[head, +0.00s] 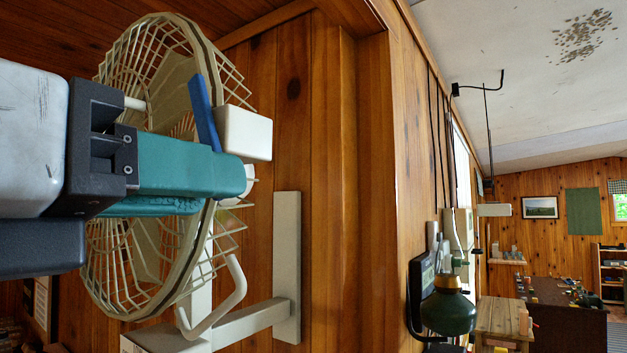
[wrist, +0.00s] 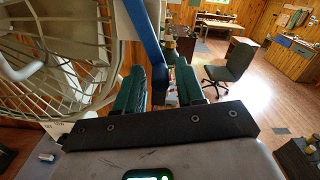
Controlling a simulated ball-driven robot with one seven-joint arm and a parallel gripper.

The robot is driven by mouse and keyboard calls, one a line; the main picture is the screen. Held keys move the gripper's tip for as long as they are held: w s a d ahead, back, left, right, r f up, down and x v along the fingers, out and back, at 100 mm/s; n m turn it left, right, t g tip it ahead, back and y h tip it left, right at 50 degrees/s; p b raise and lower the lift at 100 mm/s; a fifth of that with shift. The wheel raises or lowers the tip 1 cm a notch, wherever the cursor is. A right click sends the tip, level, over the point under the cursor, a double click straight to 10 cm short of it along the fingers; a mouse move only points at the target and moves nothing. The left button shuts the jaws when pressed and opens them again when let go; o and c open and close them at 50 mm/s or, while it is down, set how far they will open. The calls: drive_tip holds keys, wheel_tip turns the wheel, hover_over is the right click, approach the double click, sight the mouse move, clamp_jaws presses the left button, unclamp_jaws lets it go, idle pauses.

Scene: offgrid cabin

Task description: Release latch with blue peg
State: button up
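The blue peg (head: 203,112) is a flat blue bar that leans slightly beside a white block (head: 245,133) in front of a caged fan. Its lower end is hidden behind my gripper's near teal finger in the head view. My gripper (head: 240,178) reaches in from the left. In the wrist view the blue peg (wrist: 147,32) comes down from the top toward the space between the two teal fingers of my gripper (wrist: 160,72). The fingers are apart, with a gap showing beside the peg. I cannot tell whether either finger touches it. No separate latch is clear.
The cream fan cage (head: 150,60) is close behind my gripper, on a white wall bracket (head: 287,265) with a curved handle. A wood corner (head: 375,180) juts out to the right. Beyond are a green lamp (head: 448,312), a wooden table (head: 503,318) and an office chair (wrist: 231,68).

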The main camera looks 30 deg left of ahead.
clamp_jaws()
drive_tip(key=shift+a+f+m+b, duration=0.15)
drive_tip(key=shift+m+b, duration=0.35)
drive_tip(key=shift+b, duration=0.7)
drive_tip(key=shift+o, duration=0.7)
unclamp_jaws()
drive_tip(key=s+b, duration=0.3)
drive_tip(key=s, duration=0.7)
drive_tip(key=shift+s+a, duration=0.35)
drive_tip(key=shift+a, duration=0.1)
